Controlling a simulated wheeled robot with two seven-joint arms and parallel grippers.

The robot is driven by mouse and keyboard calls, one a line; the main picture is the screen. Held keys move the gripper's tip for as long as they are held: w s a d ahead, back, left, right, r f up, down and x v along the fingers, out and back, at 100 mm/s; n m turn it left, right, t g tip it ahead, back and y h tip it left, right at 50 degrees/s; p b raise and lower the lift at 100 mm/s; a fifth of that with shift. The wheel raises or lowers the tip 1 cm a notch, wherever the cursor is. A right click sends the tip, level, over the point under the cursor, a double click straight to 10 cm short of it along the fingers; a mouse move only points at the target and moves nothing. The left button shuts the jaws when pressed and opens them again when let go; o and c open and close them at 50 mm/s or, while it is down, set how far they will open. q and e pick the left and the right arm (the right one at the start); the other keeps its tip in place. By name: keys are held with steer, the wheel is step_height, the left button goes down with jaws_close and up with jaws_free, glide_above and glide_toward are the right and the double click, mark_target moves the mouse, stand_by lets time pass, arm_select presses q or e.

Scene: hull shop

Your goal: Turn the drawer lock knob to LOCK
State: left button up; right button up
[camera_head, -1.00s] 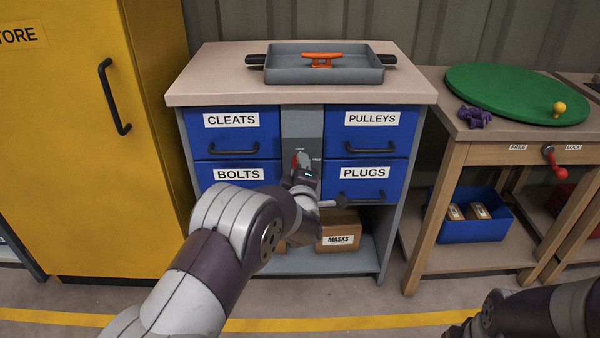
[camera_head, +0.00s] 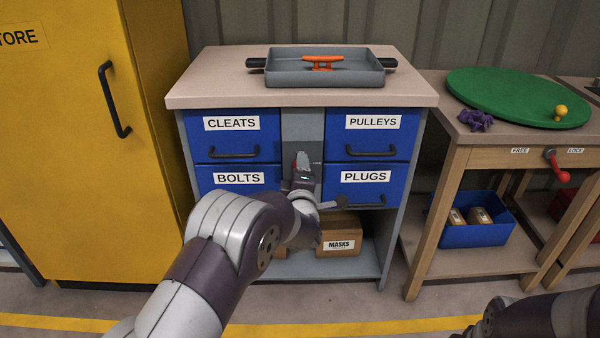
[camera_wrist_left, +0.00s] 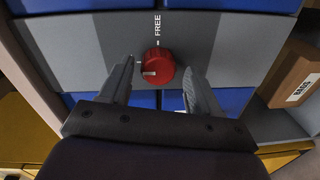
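The red lock knob (camera_wrist_left: 159,66) is on the grey panel between the drawers. Its white line lies on the left half of its face in the left wrist view, pointing left, about a quarter turn from the FREE label (camera_wrist_left: 157,25) above it. The LOCK label cannot be read in that view. My left gripper (camera_wrist_left: 160,70) is open, with a finger on each side of the knob and a small gap on both sides. In the head view my left gripper (camera_head: 303,164) hides most of the knob. My right gripper is not in view; only part of that arm shows.
Blue drawers labelled CLEATS (camera_head: 232,123), PULLEYS (camera_head: 373,122), BOLTS (camera_head: 239,178) and PLUGS (camera_head: 366,177) flank the panel. A grey tray (camera_head: 320,76) with an orange cleat stands on top. A workbench at right has a separate red FREE/LOCK lever (camera_head: 558,166).

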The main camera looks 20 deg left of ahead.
arm_select(q)
steer(key=p+v, duration=0.5)
steer(key=v, duration=0.7)
steer(key=shift+s, duration=0.35)
steer(key=shift+d, duration=0.1)
